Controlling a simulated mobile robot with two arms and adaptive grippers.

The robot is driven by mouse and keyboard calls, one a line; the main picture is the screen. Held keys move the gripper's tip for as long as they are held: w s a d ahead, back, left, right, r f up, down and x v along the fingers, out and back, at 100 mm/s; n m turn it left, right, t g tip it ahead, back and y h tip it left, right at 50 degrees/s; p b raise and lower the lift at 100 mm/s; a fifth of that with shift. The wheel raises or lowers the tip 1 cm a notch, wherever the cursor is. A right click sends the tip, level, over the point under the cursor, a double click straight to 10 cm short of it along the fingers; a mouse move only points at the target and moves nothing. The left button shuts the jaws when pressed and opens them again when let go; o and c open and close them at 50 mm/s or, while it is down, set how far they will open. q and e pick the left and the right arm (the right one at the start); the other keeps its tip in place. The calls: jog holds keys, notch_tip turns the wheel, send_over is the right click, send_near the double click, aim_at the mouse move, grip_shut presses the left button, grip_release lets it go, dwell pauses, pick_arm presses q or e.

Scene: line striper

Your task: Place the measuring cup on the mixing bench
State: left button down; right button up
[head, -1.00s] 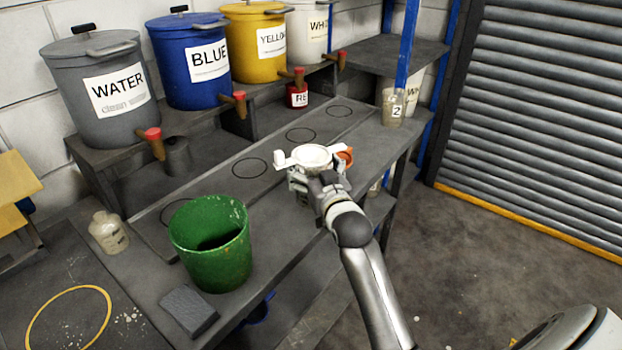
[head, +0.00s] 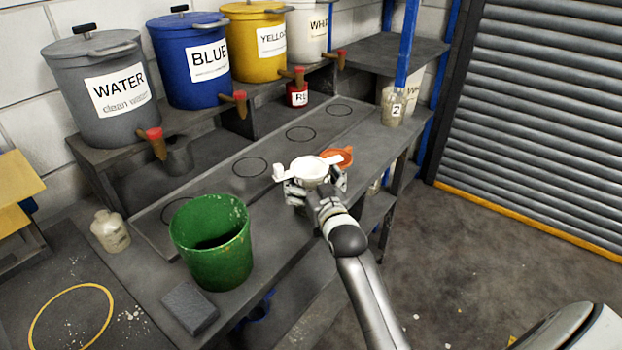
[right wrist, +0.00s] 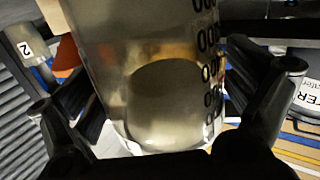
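The measuring cup (head: 309,170) shows in the head view as a pale round rim with a small tab on its left. In the right wrist view the see-through cup (right wrist: 160,95) fills the middle, with black volume marks down its right side. My right gripper (head: 315,187) has its fingers on both sides of the cup and holds it upright at the front edge of the long grey bench (head: 275,200). I cannot tell whether the cup's base touches the bench. Nothing marks which surface is the mixing bench. My left gripper is out of view.
A green bucket (head: 213,245) and a grey block (head: 190,308) stand to the left. An orange item (head: 338,155) lies just behind the cup. A jar marked 2 (head: 393,103) stands at the far right. Black circles mark bare bench; a yellow circle (head: 38,318) marks the left surface.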

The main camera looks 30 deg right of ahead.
jog(key=shift+r, duration=0.2)
jog(key=shift+s+f, duration=0.1)
jog(key=shift+s, duration=0.15)
jog(key=b+v, duration=0.1)
jog(key=v, duration=1)
jog(key=shift+s, duration=0.25)
